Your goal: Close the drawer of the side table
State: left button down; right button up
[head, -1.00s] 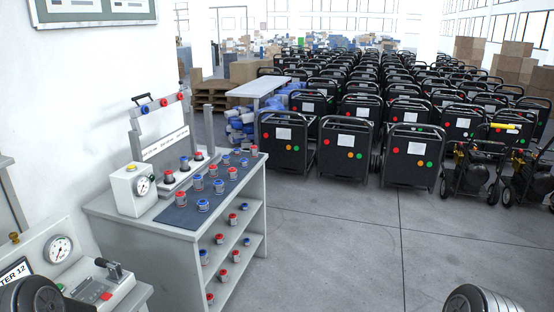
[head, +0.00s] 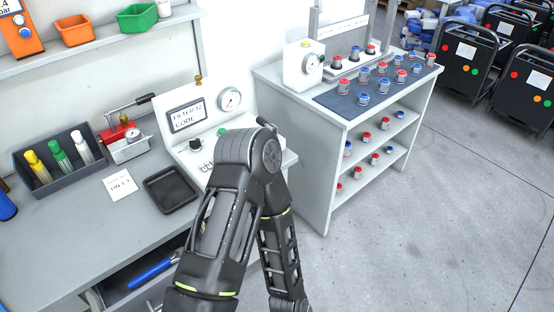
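The grey table (head: 60,235) fills the lower left of the head view. Below its top edge a drawer (head: 113,288) stands open, showing a dark inside. A blue-handled tool (head: 152,270) lies in it. The picture's lower edge and my arm hide part of the drawer, including most of its front. One of my dark arms rises from the bottom, bends in front of the table's right end and runs down out of the picture. Neither gripper shows.
On the table are a black tray (head: 171,189), a bin of capped tubes (head: 58,160), a red device (head: 119,133) and a gauge panel (head: 190,112). A white shelf unit (head: 321,150) with fittings stands to the right. The floor (head: 420,240) beyond is clear.

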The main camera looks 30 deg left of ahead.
aim_at(114, 293)
jog(key=k+u, duration=0.1)
jog(key=u, duration=0.4)
jog(key=j+u, duration=0.15)
jog(key=u, duration=0.3)
jog(key=j+u, duration=0.15)
jog(key=u, duration=0.35)
jog(key=k+j+u, duration=0.1)
jog(key=u, duration=0.4)
